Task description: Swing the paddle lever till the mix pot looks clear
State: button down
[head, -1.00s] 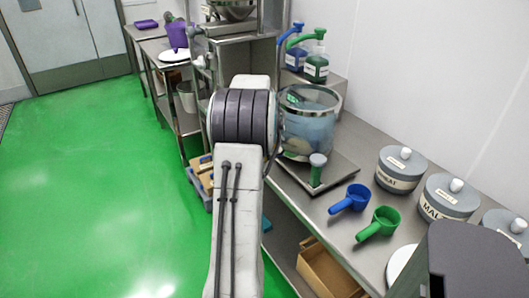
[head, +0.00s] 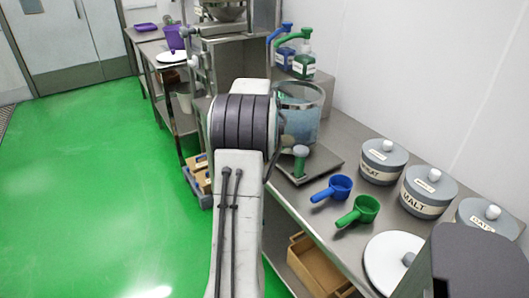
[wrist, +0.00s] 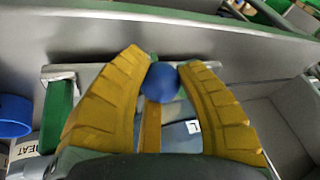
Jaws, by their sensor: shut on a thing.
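My gripper has two ribbed yellow fingers (wrist: 161,80) in the wrist view. They are shut on a round blue knob (wrist: 163,83), which shows between the tips. I cannot tell for sure that it is the paddle lever's knob, as its shaft is hidden. In the head view my arm hides the gripper and the lever. The mix pot (head: 303,122) is a clear round vessel with a metal rim, standing on the steel counter. Its contents look pale blue and somewhat hazy. My arm covers its left side.
A pale knob on a green post (head: 301,153) stands by the pot. A blue scoop (head: 340,187), a green scoop (head: 366,208), labelled canisters (head: 383,160) and a white plate (head: 380,262) lie to the right. Pump bottles (head: 304,64) stand behind. Green floor (head: 90,190) is open at left.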

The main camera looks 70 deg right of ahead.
jog(key=shift+d+r, duration=0.1)
jog(key=shift+r, duration=0.1)
jog(key=c, duration=0.8)
grip_release()
jog(key=shift+f, duration=0.1)
jog(key=v, duration=1.2)
